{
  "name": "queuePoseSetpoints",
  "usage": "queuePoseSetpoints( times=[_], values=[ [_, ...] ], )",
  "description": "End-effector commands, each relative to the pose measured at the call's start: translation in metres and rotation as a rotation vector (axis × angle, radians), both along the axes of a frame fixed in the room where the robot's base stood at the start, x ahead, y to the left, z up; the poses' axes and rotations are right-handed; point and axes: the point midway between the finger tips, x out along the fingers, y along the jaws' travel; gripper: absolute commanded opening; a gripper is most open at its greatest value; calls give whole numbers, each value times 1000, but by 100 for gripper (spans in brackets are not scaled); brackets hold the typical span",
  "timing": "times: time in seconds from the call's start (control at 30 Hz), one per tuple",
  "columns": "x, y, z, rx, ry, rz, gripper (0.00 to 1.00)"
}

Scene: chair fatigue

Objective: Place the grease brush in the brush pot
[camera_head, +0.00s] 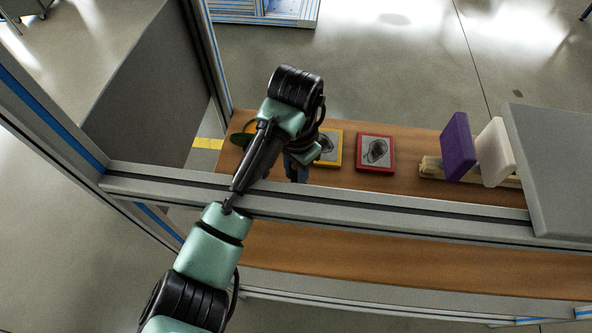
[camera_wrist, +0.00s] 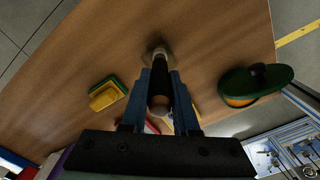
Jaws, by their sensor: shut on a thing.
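My gripper (camera_wrist: 162,85) has blue fingers shut on the grease brush (camera_wrist: 159,104). The brush has a round handle end facing the wrist camera, a dark shaft and a pale end near the wooden tabletop; I cannot tell whether it touches. A dark green rounded thing with an orange part (camera_wrist: 250,86) stands to the right in the wrist view, apart from the brush. In the head view a green rim (camera_head: 238,132) shows left of my gripper, partly hidden by my arm. It may be the brush pot, but I cannot tell for sure. In the head view my arm hides the brush.
A yellow and green tray-like thing (camera_wrist: 107,95) lies left in the wrist view. A yellow-framed card (camera_head: 334,136) and a red-framed card (camera_head: 375,153) lie beside my gripper. Purple (camera_head: 457,147) and white (camera_head: 496,153) panels stand farther right. A metal beam (camera_head: 400,211) crosses in front.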

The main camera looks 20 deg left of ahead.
Motion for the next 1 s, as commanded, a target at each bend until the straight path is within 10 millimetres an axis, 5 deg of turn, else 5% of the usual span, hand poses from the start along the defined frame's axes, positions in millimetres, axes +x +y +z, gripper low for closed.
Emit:
queuePoseSetpoints(
  times=[0.03, 0.07, 0.2, 0.63, 1.0],
  values=[
    [0, -1, -3, -1, 0, 0, 0],
    [0, 0, -2, 0, 0, 0, 34],
    [0, 0, -1, 0, 0, 0, 58],
    [1, 0, 10, 1, -4, -2, 58],
    [1, 2, 93, 5, -3, 0, 58]
  ],
)
